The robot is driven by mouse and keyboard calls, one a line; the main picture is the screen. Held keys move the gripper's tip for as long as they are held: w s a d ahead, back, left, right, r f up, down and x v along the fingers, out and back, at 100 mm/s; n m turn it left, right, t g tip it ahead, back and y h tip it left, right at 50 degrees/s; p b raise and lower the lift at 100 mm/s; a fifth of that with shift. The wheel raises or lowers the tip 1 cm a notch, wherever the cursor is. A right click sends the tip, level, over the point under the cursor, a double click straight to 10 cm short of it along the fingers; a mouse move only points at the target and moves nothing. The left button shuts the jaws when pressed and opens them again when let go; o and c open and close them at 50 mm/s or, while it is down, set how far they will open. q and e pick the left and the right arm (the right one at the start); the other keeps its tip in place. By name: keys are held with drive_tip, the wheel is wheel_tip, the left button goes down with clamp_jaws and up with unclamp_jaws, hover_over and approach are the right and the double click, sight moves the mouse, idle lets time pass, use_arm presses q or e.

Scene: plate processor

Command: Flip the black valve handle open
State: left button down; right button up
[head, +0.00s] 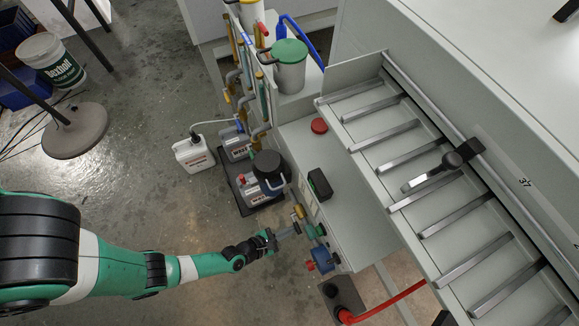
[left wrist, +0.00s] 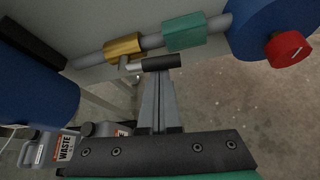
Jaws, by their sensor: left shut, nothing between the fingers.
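The black valve handle (left wrist: 162,62) shows in the left wrist view as a short black grip on a thin metal lever. The lever joins a brass valve body (left wrist: 123,48) on a grey pipe, and the handle lies roughly along the pipe. The brass valve also shows in the head view (head: 298,212), where the black handle is too small to make out. My left gripper (head: 294,229) is shut and empty beside the pipe. In the left wrist view its fingertips (left wrist: 160,76) end right at the black handle; I cannot tell whether they touch. My right gripper is not in view.
A teal fitting (left wrist: 183,33) and a blue part with a red knob (left wrist: 288,49) sit along the same pipe. Waste containers (head: 248,188) stand on the floor by the bench. A slatted metal tray (head: 430,170) stands at right. Open floor lies left of the bench.

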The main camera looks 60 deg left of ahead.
use_arm(q)
wheel_tip(320, 180, down, 4)
drive_tip(key=b, duration=0.5)
drive_tip(key=p+v, duration=0.7)
drive_tip(key=v, duration=0.3)
drive_tip(key=shift+s+a, duration=0.4)
drive_tip(key=shift+a, duration=0.1)
drive_tip(key=shift+r, duration=0.1)
